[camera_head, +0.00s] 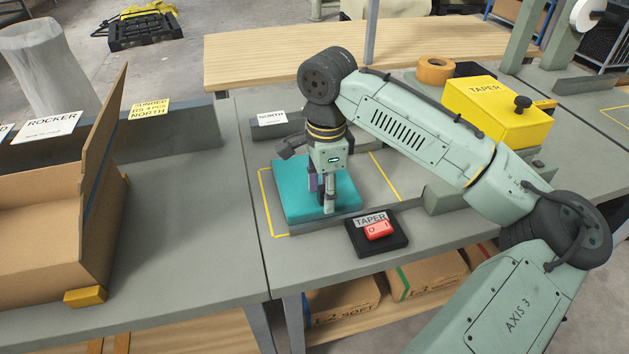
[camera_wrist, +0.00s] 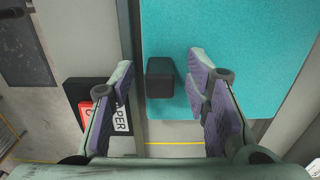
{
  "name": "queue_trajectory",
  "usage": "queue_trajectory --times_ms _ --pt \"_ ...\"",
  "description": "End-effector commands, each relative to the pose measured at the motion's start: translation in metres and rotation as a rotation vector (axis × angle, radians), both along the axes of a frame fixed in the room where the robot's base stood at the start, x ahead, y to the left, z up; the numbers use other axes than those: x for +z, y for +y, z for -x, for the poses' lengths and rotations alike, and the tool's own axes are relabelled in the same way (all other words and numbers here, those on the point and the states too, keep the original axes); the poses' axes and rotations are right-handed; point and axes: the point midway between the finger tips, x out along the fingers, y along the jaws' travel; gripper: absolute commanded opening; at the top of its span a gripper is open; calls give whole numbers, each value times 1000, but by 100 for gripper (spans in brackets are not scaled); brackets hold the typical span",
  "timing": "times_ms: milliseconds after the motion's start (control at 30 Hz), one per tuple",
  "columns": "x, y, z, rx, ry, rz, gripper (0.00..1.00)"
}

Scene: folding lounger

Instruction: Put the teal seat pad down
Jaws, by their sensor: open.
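The teal seat pad (camera_head: 288,190) lies flat on the grey bench, between yellow tape lines and behind a low front rail. It fills much of the wrist view (camera_wrist: 245,50). My gripper (camera_head: 323,205) points down at the pad's front part, with its jaws open. In the wrist view its padded fingers (camera_wrist: 160,66) stand apart on either side of a small dark block (camera_wrist: 160,78) at the pad's edge. The arm and gripper hide part of the pad in the head view.
A black switch box (camera_head: 358,242) with a red button labelled TAPER sits just in front of the pad. A yellow TAPER machine (camera_head: 490,110) stands at the back right. An open cardboard box (camera_head: 45,220) is on the left bench. Bare bench (camera_head: 185,240) lies between.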

Motion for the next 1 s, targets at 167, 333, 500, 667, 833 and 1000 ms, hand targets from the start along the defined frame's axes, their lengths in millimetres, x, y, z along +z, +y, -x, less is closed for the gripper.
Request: queue_trajectory --times_ms 167,333,500,667,833,1000 --pt "-2 0 0 0 0 0 43" --pt "-1 0 0 1 0 0 35" --pt "-1 0 0 1 0 0 24" --pt "-1 0 0 1 0 0 13" --pt "-1 0 0 1 0 0 2" --pt "-1 0 0 1 0 0 0"
